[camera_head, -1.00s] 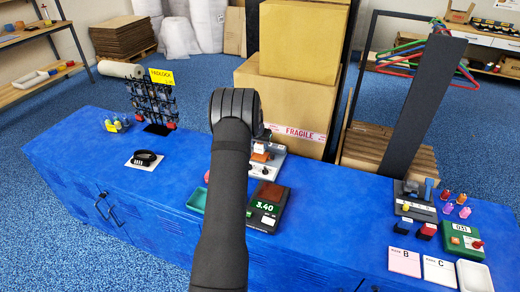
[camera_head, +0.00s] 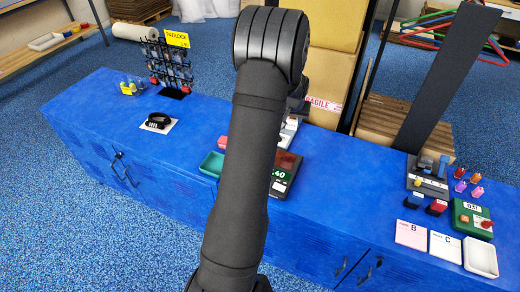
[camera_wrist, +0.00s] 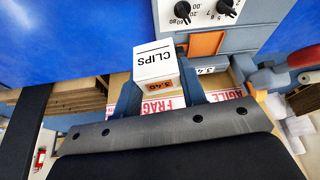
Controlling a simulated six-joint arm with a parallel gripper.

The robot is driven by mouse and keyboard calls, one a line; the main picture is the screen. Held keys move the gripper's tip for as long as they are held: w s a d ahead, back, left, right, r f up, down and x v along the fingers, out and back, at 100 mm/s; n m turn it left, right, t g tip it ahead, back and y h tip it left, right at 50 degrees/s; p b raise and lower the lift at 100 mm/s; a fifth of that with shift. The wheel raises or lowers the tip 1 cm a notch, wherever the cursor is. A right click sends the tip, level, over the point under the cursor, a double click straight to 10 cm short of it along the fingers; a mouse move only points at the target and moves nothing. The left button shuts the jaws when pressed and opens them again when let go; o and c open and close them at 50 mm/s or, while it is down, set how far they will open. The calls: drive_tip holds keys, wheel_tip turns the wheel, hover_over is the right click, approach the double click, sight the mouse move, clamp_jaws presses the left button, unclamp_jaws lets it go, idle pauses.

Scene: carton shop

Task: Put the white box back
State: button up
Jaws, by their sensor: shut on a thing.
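The white box (camera_wrist: 156,62), marked CLIPS with an orange price label, is in the wrist view between the fingers of my gripper (camera_wrist: 155,82). The gripper is shut on it. A grey machine (camera_wrist: 240,35) with black dials and an orange part lies just beyond the box in that view. In the head view my arm hides the white box and most of the gripper. The grey machine shows only partly there, beside my arm. I cannot tell from these views whether the box touches anything below.
On the blue counter (camera_head: 120,175) are a scale (camera_head: 284,172), a green tray (camera_head: 212,164), a black padlock rack (camera_head: 172,68), cards B (camera_head: 411,233) and C (camera_head: 444,247), and a white tray (camera_head: 481,260). Large cartons (camera_head: 335,60) stand behind.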

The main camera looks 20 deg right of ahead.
drive_tip(key=s+a+f+n, duration=0.1)
drive_tip(key=s+a+n, duration=0.1)
drive_tip(key=s+a, duration=0.65)
drive_tip(key=shift+n+y, duration=0.3)
drive_tip(key=w+a+f, duration=0.2)
drive_tip(key=w, duration=0.1)
drive_tip(key=w+a+f, duration=0.2)
drive_tip(key=w, duration=0.1)
drive_tip(key=w+a+f, duration=0.2)
drive_tip(key=w+f, duration=0.1)
drive_tip(key=shift+w+f, duration=0.15)
drive_tip(key=shift+f, duration=1.9)
drive_tip(key=shift+f, duration=0.15)
drive_tip(key=o, duration=1.1)
drive_tip(key=shift+c, duration=0.2)
drive_tip(key=v, duration=1.2)
drive_tip(key=shift+s, duration=0.2)
